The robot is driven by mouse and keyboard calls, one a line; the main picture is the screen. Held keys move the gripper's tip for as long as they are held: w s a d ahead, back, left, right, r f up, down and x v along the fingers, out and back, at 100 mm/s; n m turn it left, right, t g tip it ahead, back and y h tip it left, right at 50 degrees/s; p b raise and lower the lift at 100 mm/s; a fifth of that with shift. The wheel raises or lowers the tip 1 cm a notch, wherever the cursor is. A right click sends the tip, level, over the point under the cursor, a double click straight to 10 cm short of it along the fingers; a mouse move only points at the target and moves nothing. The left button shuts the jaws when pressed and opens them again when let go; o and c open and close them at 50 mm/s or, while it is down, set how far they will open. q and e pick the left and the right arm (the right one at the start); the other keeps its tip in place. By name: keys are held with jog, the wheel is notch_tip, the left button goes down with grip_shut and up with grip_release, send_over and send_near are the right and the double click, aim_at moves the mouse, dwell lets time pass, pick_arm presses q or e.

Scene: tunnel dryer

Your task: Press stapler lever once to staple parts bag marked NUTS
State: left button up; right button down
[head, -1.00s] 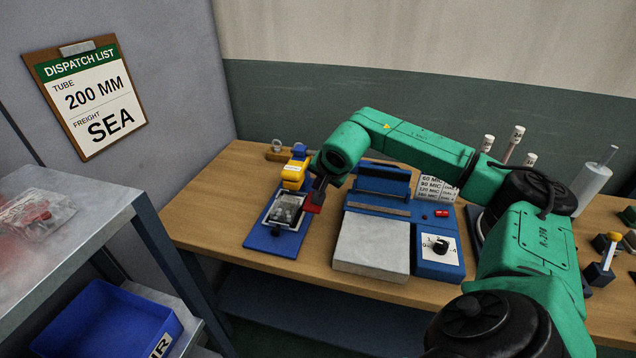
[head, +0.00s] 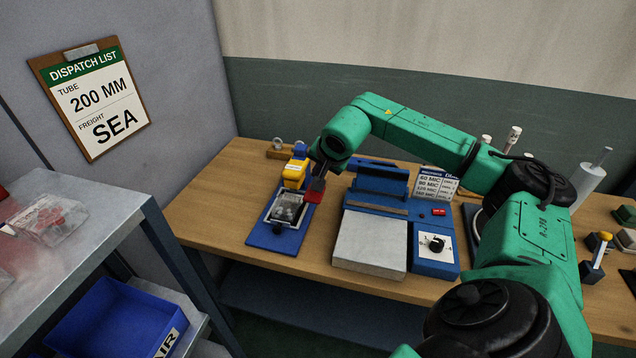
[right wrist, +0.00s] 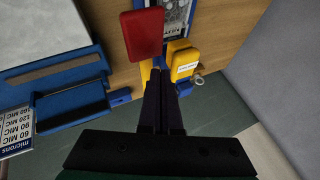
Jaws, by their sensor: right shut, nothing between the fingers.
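The stapler (head: 296,173), yellow and blue, stands at the back of a blue base board (head: 272,239). It also shows in the right wrist view (right wrist: 185,64). A red pad (head: 315,191), which looks like the lever's paddle, sticks out at its right; it shows large in the right wrist view (right wrist: 143,34). A clear parts bag (head: 288,210) with grey contents lies in front of the stapler; its marking is too small to read. My right gripper (head: 319,181) is shut and empty, close by the red pad; contact cannot be told. My left gripper is not in view.
A blue sealer with a grey plate (head: 371,243) and dial stands right of the stapler board. A metal shelf (head: 105,205) with another bag (head: 48,220) and a blue bin (head: 112,318) are at the left. A clipboard (head: 92,100) hangs on the wall.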

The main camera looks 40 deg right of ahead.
notch_tip(320, 180, up, 5)
jog(key=p, duration=0.3)
jog(key=shift+d, duration=0.1)
jog(key=shift+w+f, duration=0.1)
dwell(0.7)
